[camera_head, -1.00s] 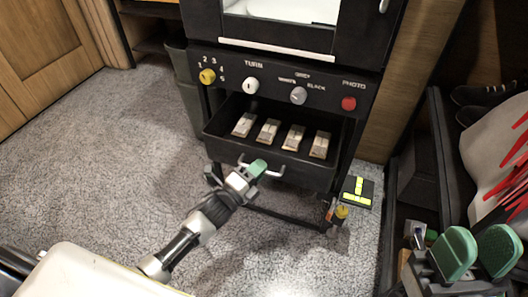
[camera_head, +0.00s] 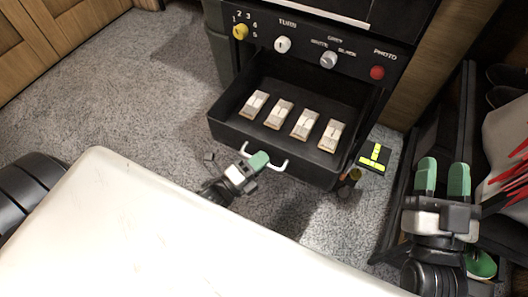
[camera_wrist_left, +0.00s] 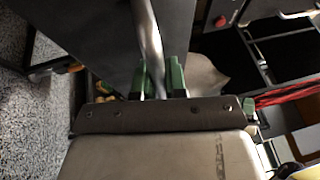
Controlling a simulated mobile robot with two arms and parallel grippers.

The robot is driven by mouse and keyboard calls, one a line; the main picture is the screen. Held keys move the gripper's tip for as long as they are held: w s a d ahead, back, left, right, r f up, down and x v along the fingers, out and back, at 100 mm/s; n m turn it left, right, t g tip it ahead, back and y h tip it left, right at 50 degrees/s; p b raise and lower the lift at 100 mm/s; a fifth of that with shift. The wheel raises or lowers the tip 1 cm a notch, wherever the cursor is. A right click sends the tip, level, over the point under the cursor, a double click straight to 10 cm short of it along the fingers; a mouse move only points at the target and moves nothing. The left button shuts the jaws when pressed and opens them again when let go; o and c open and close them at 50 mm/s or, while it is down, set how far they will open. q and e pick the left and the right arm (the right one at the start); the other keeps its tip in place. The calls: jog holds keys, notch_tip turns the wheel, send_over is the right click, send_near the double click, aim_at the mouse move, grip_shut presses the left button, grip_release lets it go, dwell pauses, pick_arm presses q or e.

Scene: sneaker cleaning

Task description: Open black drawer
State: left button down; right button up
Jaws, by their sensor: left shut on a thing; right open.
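The black drawer (camera_head: 225,130) is pulled out from the black machine in the head view. Several small light blocks (camera_head: 280,113) lie in a row inside it. A pale bar handle (camera_head: 280,164) is on its front. My left gripper (camera_head: 257,162) is shut on the handle. In the left wrist view the green fingers (camera_wrist_left: 160,78) close on either side of the metal handle bar (camera_wrist_left: 150,40). My right gripper (camera_head: 442,178) is open and empty at the right, with its green fingertips apart.
A control panel (camera_head: 305,45) with yellow, white, grey and red knobs is above the drawer. A black and yellow item (camera_head: 375,156) lies on the floor right of the drawer. A dark rack (camera_head: 466,120) with shoes and a bag stands at the right. Grey carpet is open at the left.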

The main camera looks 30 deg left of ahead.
pick_arm(q)
jog(key=shift+s, duration=0.1)
pick_arm(e)
jog(key=shift+f, duration=0.15)
pick_arm(q)
jog(key=c, duration=1.2)
grip_release()
jog(key=shift+s+a, duration=0.1)
jog(key=shift+s, duration=0.1)
jog(key=p+v, duration=0.1)
jog(key=v, duration=0.9)
jog(key=shift+s+a, duration=0.1)
jog(key=shift+s, duration=0.1)
pick_arm(e)
jog(key=f+g, duration=0.1)
jog(key=f+g+h, duration=0.1)
jog(key=f, duration=0.1)
jog(key=f+g, duration=0.1)
jog(key=g, duration=0.1)
jog(key=shift+w+d+f+h, duration=0.15)
jog(key=shift+w+d+h, duration=0.15)
jog(key=shift+d+h, duration=0.1)
